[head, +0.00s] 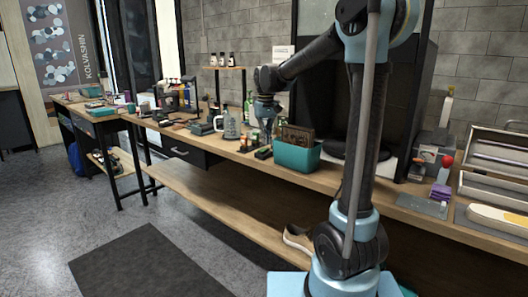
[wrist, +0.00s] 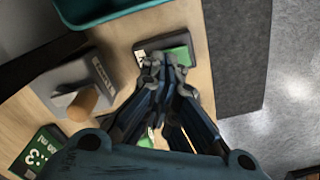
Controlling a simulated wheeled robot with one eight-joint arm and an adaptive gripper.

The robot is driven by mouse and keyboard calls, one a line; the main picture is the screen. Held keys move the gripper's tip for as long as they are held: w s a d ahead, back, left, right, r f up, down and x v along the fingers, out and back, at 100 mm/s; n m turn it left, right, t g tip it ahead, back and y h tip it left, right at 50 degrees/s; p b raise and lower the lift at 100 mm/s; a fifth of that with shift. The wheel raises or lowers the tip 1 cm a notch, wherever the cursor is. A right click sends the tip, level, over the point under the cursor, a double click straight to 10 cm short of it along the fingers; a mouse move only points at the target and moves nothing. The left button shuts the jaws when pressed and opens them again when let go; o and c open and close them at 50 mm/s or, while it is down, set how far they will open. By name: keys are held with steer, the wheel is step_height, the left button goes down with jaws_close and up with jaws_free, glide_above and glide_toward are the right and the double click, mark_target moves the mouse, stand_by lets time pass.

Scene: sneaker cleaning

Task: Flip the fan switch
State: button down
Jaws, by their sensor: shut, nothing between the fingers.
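My gripper (wrist: 160,66) is shut and empty in the wrist view. Its fingertips are over or against the near edge of a small dark box with a green panel (wrist: 180,53); I cannot tell whether they touch. This box lies near the table edge and may be the fan switch, but no clear marking shows. A grey box with a tan knob (wrist: 84,102) and a small, unreadable label stands to its left. In the head view my gripper (head: 266,118) points down above the workbench, left of the teal bin. The fan itself cannot be made out for certain.
The teal bin (head: 297,157) stands right of my gripper; its rim shows in the wrist view (wrist: 105,14). A clear jug (head: 231,128) and bottles crowd the bench to the left. A green-and-black pack (wrist: 40,152) lies lower left. A shoe (head: 297,238) sits on the lower shelf.

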steer(key=shift+r, duration=2.4)
steer(key=shift+s, duration=0.1)
